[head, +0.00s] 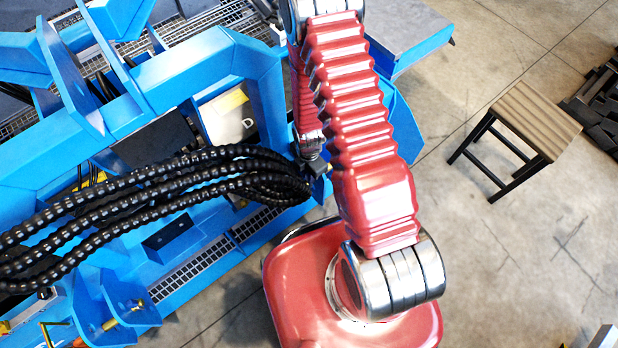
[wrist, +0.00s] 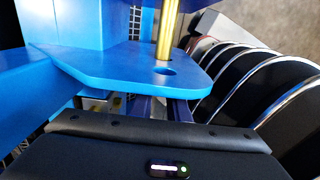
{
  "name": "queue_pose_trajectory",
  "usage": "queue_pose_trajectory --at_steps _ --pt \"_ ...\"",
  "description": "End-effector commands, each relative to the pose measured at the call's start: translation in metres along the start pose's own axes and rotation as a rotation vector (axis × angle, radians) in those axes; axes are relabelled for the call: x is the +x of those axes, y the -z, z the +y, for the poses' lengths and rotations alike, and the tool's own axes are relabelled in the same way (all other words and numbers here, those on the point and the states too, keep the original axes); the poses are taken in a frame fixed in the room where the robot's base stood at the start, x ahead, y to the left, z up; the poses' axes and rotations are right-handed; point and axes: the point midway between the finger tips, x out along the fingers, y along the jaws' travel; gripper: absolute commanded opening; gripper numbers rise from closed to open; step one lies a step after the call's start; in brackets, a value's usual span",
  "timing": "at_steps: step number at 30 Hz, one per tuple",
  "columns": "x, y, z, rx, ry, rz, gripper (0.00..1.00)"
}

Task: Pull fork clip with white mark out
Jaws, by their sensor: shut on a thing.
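My gripper (wrist: 160,108) shows in the wrist view as two dark fingers rising from its black body, under a blue plate. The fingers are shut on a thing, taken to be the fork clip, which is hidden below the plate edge. No white mark can be made out. A brass rod (wrist: 165,32) stands upright on the blue plate (wrist: 125,62), beside an open round hole. In the head view my red arm reaches to the blue machine, and the fingers are hidden there.
Black ribbed hoses (head: 130,192) run across the blue machine frame (head: 190,75) close to my arm. Large dark curved shapes with bright rims (wrist: 255,85) fill the right of the wrist view. A stool (head: 523,118) stands on the open floor at right.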

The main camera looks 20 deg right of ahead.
Motion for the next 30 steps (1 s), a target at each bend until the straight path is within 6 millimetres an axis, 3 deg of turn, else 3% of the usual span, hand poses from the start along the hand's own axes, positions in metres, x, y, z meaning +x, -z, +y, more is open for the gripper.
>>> queue_pose_trajectory --at_steps 13,30 --pt "-0.002 0.0 0.0 0.0 0.001 0.0 0.0" --pt "-0.022 0.0 0.0 -0.001 0.0 0.0 0.0"
